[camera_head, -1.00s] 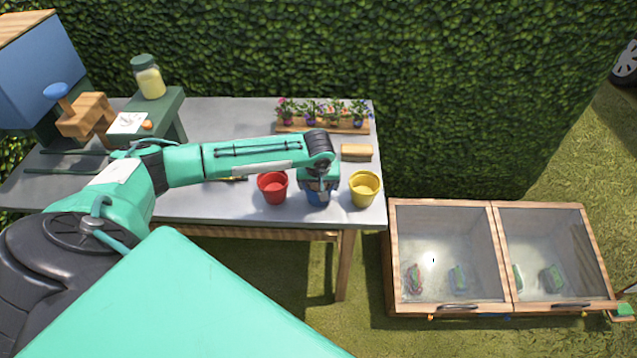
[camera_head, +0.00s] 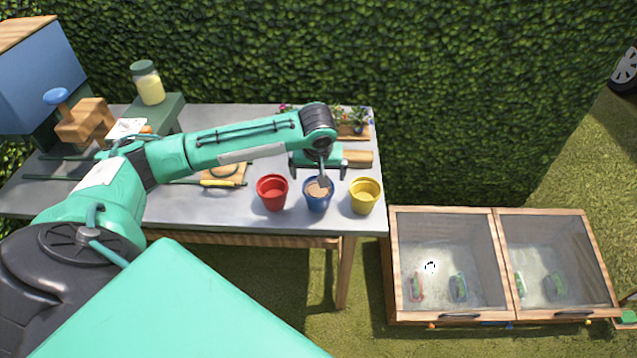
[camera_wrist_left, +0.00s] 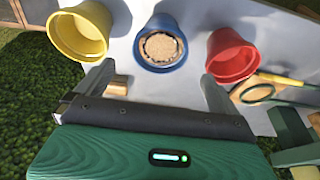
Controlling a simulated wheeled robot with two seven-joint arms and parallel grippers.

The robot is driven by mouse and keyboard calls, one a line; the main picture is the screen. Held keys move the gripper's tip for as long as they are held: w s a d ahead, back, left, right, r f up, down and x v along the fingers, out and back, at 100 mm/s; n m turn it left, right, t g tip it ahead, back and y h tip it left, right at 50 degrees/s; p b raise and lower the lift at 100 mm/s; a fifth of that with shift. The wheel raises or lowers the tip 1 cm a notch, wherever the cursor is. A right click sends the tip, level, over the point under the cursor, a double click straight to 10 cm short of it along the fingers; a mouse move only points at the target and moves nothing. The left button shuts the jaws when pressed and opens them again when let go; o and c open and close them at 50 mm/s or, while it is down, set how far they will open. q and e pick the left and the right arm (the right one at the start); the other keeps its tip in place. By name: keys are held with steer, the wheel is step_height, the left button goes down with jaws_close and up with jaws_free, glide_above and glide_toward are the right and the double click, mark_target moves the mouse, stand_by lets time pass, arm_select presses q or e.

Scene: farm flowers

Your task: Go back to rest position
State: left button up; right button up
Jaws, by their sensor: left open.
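My left gripper (camera_head: 318,172) is above the worktable, just behind and above the blue pot (camera_head: 318,197). Its fingers are apart and nothing is between them. In the left wrist view the open gripper (camera_wrist_left: 155,85) shows the blue pot (camera_wrist_left: 160,45) ahead of it, apart from the fingers, with brown soil inside. A red pot (camera_head: 272,192) stands left of the blue pot and a yellow pot (camera_head: 365,195) stands right of it. My right gripper is not in view.
A planter of flowers (camera_head: 357,120) stands at the table's back, partly hidden by my arm. A yellow-handled tool (camera_head: 222,183) lies left of the pots. A green stand with a jar (camera_head: 148,83) is at the left. A glass-topped cold frame (camera_head: 450,250) stands right of the table.

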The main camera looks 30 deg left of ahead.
arm_select(q)
steer(key=shift+v, duration=1.05)
